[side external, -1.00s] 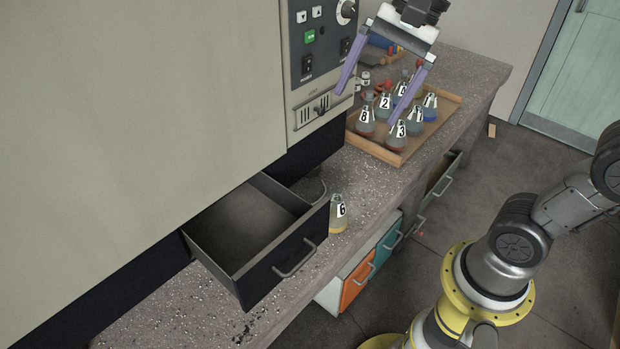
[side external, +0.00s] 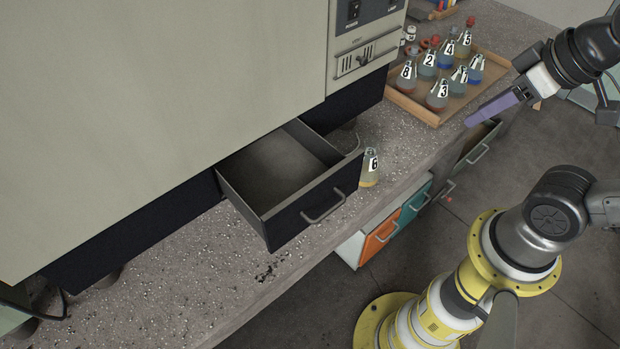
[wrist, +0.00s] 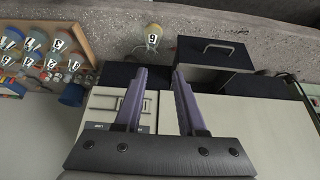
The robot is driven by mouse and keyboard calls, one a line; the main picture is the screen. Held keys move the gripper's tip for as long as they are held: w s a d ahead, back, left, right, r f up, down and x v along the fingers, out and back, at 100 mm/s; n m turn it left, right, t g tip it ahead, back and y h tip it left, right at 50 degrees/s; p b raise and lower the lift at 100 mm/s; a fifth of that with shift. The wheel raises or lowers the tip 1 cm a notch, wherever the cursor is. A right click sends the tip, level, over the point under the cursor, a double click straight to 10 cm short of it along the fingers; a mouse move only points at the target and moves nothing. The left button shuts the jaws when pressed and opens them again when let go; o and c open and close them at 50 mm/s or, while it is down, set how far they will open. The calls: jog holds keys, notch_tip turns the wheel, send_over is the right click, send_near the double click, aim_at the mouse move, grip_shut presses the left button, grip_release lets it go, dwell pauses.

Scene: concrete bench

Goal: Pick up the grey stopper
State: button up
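Small stoppers lie behind the flasks at the wooden tray's back left. One pale, greyish piece (side external: 411,33) stands out there in the side view, but it is too small to tell surely whether it is the grey stopper. My gripper (side external: 468,122) is at the right of the tray, beyond the bench's front edge in the side view. In the wrist view my gripper (wrist: 160,72) shows two purple fingers apart with nothing between them. A flask marked 6 (side external: 370,168) stands upright alone on the bench beside the open drawer; it also shows ahead of the fingers in the wrist view (wrist: 152,38).
The wooden tray (side external: 409,108) holds several numbered flasks with blue or orange-brown contents. An open, empty-looking dark drawer (side external: 308,210) juts over the bench (side external: 190,270). A large grey cabinet (side external: 150,90) stands behind it. The bench front left is mostly clear.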

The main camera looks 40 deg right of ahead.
jog(key=w+a+r+m+g+y, duration=0.1)
jog(key=w+a+r+m, duration=0.15)
jog(key=w+m, duration=0.55)
jog(key=w+a+r+m+y, duration=0.1)
jog(key=w+a+m, duration=0.3)
jog(key=w+m, duration=0.35)
jog(key=w+a+f+m+g, duration=0.2)
jog(key=w+a+f+m, duration=0.1)
jog(key=w+a+f, duration=0.35)
jog(key=a+f+g, duration=0.1)
jog(key=a+f, duration=0.1)
jog(key=f, duration=0.5)
jog(key=a+f, duration=0.2)
jog(key=f, duration=0.6)
jog(key=a+f+g, duration=0.1)
jog(key=a+f, duration=0.1)
jog(key=f, duration=0.5)
jog(key=shift+s+a+f+n+g+h, duration=0.1)
jog(key=shift+a+f+n+g+h, duration=0.2)
jog(key=shift+a+f, duration=0.1)
grip_shut()
